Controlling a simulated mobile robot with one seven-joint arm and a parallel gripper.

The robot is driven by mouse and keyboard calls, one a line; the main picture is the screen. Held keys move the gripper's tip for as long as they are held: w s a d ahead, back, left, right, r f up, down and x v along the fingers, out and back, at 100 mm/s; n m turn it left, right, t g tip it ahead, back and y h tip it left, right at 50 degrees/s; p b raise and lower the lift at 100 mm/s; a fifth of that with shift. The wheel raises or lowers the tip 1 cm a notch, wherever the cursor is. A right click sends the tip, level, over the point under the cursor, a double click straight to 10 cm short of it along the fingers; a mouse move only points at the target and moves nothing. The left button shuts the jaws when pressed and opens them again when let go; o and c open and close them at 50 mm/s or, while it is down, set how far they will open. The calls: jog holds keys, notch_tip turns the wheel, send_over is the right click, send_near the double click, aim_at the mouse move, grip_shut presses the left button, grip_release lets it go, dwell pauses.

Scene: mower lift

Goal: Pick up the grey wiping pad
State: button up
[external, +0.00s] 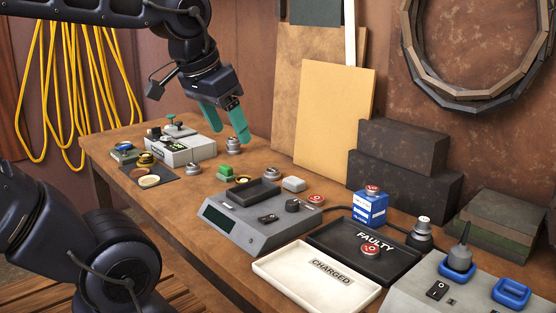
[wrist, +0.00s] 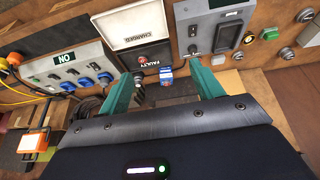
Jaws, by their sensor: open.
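A small light grey block (external: 293,184), which looks like the wiping pad, lies on the workbench behind the grey device, near a red button. It seems to show in the wrist view as a pale patch (wrist: 218,60) just right of the right finger. My gripper (external: 229,136) is open and empty, with green fingers pointing down above the bench. In the external view it is up and to the left of the pad, clearly apart from it. In the wrist view the gap between the fingertips (wrist: 161,67) lies over the blue box (wrist: 167,76) and faulty tray.
The grey device (external: 255,225) with a black tray stands in front of the pad. The black FAULTY tray (external: 330,256) and white CHARGED tray (external: 280,265) lie to the right. A blue box (external: 370,207) and dark blocks (external: 395,185) stand behind. Boards lean on the wall.

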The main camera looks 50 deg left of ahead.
jog(key=shift+o, duration=0.3)
jog(key=n+g+h, duration=0.3)
jog(key=n+g, duration=0.2)
jog(key=n, duration=1.3)
send_over(293, 179)
jog(key=a, duration=0.2)
notch_tip(293, 179, down, 22)
jog(key=shift+w+a+f, duration=0.15)
jog(key=shift+a+f, duration=0.05)
jog(key=shift+f, duration=0.3)
jog(key=x, duration=1)
jog(key=shift+a+f, duration=0.1)
jog(key=c, duration=1.1)
